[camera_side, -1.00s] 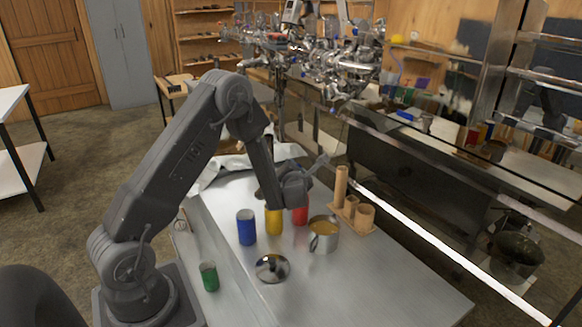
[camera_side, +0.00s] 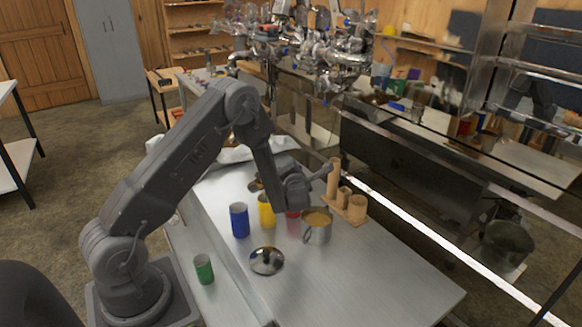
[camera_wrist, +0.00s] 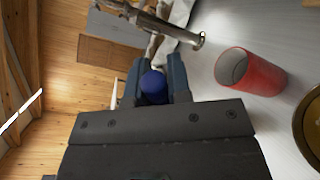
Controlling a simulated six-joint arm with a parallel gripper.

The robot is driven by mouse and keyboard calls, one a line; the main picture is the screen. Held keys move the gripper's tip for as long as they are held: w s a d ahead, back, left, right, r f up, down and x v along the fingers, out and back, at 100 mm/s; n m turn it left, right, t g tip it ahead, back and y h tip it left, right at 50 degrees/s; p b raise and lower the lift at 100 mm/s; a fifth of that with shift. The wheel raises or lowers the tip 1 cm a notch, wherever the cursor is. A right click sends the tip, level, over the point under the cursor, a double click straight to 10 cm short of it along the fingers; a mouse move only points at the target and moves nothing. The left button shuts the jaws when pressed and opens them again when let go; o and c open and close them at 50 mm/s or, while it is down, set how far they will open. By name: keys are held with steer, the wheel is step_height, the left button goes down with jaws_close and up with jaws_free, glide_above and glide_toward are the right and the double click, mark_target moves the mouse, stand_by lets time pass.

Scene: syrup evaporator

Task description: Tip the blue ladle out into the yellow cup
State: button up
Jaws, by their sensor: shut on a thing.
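My gripper (camera_wrist: 155,78) is shut on the blue ladle; its rounded blue part (camera_wrist: 153,88) shows between the fingers in the wrist view. A metal piece crosses beyond the fingertips there; I cannot tell if it belongs to the ladle. In the side view my gripper (camera_side: 294,192) hangs over the table by the cups, with a grey piece sticking out to its right. The yellow cup (camera_side: 266,212) stands upright just left of and below my gripper; its inside is not visible. It does not show in the wrist view.
A blue cup (camera_side: 239,221) stands left of the yellow one. A red cup (camera_wrist: 252,72) is partly hidden behind my gripper in the side view. A pot of amber liquid (camera_side: 317,229), wooden holders (camera_side: 357,208), a lid (camera_side: 266,261) and a green cup (camera_side: 204,270) stand around. The table's front right is clear.

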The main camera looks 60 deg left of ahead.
step_height(320, 180, down, 6)
steer(key=w+d+m, duration=0.1)
steer(key=w+m, duration=0.1)
steer(key=m, duration=0.3)
steer(key=shift+d+m+y, duration=0.2)
steer(key=shift+m+y, duration=0.1)
steer(key=shift+y, duration=0.1)
stand_by(0.7)
steer(key=shift+r, duration=0.1)
stand_by(3.1)
